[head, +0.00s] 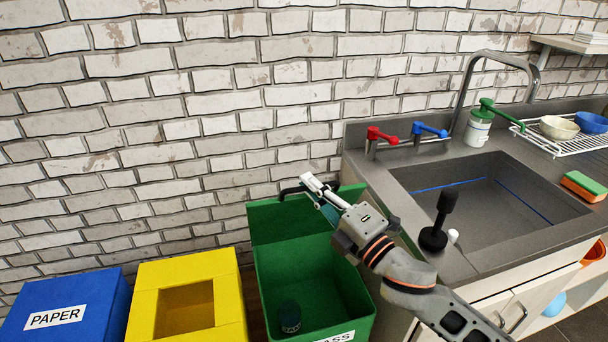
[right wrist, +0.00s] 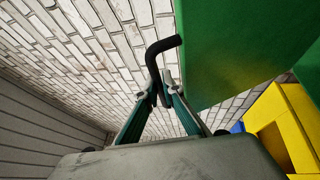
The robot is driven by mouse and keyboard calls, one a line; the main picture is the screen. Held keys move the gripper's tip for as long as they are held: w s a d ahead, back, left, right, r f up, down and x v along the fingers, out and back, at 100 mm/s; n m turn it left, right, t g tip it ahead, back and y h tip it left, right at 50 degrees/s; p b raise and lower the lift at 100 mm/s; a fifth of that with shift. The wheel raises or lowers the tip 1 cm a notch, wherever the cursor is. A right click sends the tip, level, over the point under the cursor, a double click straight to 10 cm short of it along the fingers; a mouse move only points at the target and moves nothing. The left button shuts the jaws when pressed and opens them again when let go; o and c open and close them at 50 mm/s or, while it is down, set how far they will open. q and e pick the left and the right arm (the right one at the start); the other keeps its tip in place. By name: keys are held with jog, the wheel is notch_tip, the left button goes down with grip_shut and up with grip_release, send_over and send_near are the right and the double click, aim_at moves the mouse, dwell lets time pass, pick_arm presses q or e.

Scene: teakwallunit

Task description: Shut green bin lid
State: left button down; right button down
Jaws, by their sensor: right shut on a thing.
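The green bin (head: 345,285) stands left of the sink counter, its top open and part of a label showing at its front edge. Its green lid (head: 272,222) stands upright at the back, near the brick wall; it fills the upper right of the right wrist view (right wrist: 240,50). A bent black handle (right wrist: 155,55) sticks out at the lid's edge. My right gripper (head: 308,184) is above the lid's top edge, its fingers shut on the black handle; the fingertips also show in the right wrist view (right wrist: 165,88). My left gripper is not in view.
A dark jar or can (head: 289,315) is inside the green bin. A yellow bin (head: 185,268) and a blue bin (head: 90,295) labelled PAPER stand to the left. The counter with the sink (head: 480,200) and taps (head: 382,136) is on the right. The brick wall is close behind.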

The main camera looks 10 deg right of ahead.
jog(key=shift+s+f, duration=0.3)
jog(key=shift+s, duration=0.2)
jog(key=shift+s+f, duration=0.3)
jog(key=shift+s, duration=0.2)
jog(key=c, duration=2.4)
grip_release()
jog(key=shift+c, duration=0.2)
jog(key=shift+s, duration=0.15)
jog(key=v, duration=1.2)
jog(key=shift+r, duration=0.15)
